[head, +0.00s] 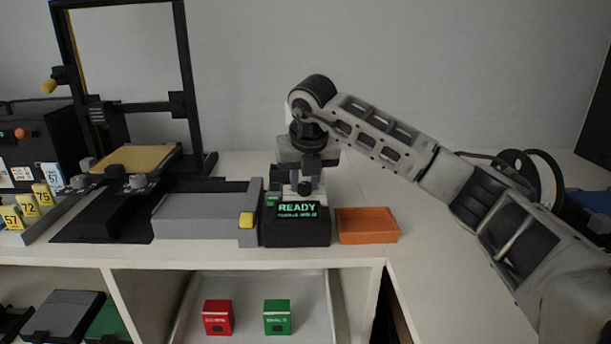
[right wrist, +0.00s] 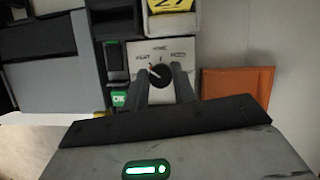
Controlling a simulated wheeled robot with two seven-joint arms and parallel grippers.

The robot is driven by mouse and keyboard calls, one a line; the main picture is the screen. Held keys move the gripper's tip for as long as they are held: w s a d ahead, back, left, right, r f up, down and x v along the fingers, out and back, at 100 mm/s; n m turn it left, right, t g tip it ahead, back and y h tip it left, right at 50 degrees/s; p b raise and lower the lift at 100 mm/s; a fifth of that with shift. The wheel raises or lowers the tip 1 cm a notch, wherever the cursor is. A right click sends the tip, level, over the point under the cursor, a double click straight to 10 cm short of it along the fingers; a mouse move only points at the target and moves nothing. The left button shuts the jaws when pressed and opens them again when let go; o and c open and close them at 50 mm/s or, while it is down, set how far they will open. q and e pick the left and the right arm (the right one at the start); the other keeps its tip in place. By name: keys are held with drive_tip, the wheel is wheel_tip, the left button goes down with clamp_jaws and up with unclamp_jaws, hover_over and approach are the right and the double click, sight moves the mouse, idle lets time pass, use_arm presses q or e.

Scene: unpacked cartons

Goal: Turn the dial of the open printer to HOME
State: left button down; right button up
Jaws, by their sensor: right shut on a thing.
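The open printer stands at the left with a black upright frame (head: 187,75) and a tan bed (head: 138,158). Its black control box (head: 285,232) has a lit screen reading READY. In the right wrist view the dial (right wrist: 160,74) is a dark round knob on a pale panel with HOME printed above it and other labels to either side. A light pointer mark on the dial slants to the upper left, off HOME. My right gripper (head: 303,189) reaches down onto the control box; its fingers (right wrist: 163,84) are shut on the dial, one on each side. My left gripper is not in view.
An orange tray (head: 367,226) lies just right of the control box. A grey box (head: 200,218) with a yellow part (head: 246,220) sits to its left. Red (head: 217,317) and green (head: 277,317) boxes stand on the shelf below. The front right counter is clear.

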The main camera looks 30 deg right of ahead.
drive_tip(key=m+h, duration=0.1)
drive_tip(key=m, duration=0.2)
drive_tip(key=shift+w+a+r+m+g+p, duration=0.1)
drive_tip(key=shift+m+g+p, duration=0.2)
drive_tip(key=shift+m+p, duration=0.1)
drive_tip(key=m+g+h, duration=0.1)
drive_tip(key=m, duration=0.3)
drive_tip(key=shift+p, duration=0.35)
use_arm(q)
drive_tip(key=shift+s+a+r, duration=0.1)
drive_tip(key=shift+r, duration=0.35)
use_arm(e)
drive_tip(key=shift+w+m+g+h, duration=0.1)
drive_tip(key=shift+m+g+h, duration=0.35)
drive_tip(key=shift+m, duration=0.85)
drive_tip(key=o, duration=1)
drive_tip(key=shift+g+y, duration=0.25)
